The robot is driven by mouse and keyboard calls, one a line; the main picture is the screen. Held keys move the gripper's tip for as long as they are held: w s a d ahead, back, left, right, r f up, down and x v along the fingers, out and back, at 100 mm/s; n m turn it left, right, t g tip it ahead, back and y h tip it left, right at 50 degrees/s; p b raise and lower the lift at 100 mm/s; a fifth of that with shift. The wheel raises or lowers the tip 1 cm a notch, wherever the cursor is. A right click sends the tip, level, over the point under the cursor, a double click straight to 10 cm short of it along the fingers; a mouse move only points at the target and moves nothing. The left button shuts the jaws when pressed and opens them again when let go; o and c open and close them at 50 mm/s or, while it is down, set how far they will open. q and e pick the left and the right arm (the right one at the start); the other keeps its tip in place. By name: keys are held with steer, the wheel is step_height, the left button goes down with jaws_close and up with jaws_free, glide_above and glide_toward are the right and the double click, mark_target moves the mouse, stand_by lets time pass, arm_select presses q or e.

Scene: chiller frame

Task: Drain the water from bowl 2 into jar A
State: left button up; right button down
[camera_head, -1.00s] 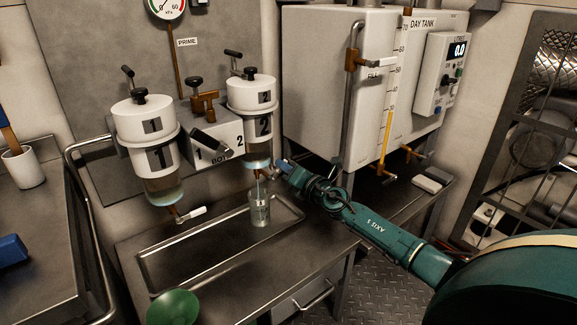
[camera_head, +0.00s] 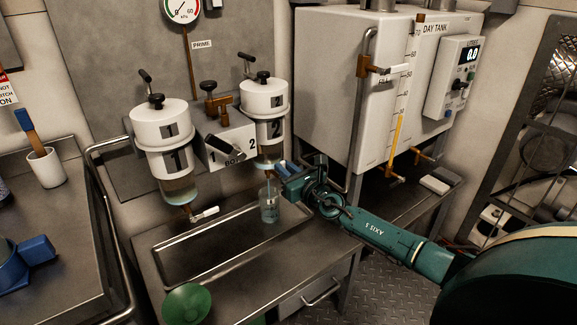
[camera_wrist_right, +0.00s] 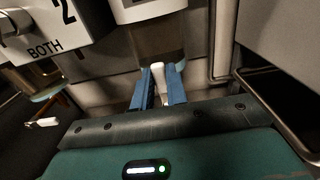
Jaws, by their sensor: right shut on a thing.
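Bowl 2 (camera_head: 270,161), a clear bowl under the white filter housing marked 2 (camera_head: 265,100), holds a pale bluish liquid. A clear jar (camera_head: 269,206) stands upright in the tray below it; a thin pale line shows between the bowl's outlet and the jar mouth. I cannot read the jar's letter. My right gripper (camera_head: 287,172) is at bowl 2's drain. In the right wrist view its blue fingers (camera_wrist_right: 160,88) are shut on the white drain handle (camera_wrist_right: 157,72). The drain itself is mostly hidden. My left gripper is out of view.
Bowl 1 (camera_head: 179,190) hangs at left with its white drain lever (camera_head: 204,214). The steel tray (camera_head: 190,262) is otherwise clear. A green funnel-like item (camera_head: 187,303) is in front. The day tank (camera_head: 335,90) stands behind my right arm.

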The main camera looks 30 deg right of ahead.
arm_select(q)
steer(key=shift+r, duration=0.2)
arm_select(e)
steer(key=shift+a+n, duration=0.3)
steer(key=shift+n, duration=0.2)
steer(key=c, duration=1.4)
jaws_free()
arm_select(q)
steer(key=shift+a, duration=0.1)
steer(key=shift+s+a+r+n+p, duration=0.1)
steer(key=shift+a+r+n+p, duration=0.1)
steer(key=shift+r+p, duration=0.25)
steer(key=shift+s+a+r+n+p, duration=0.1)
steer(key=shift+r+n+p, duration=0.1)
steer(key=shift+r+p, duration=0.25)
arm_select(e)
steer(key=s+d, duration=0.1)
steer(key=s, duration=1.2)
steer(key=shift+s, duration=0.1)
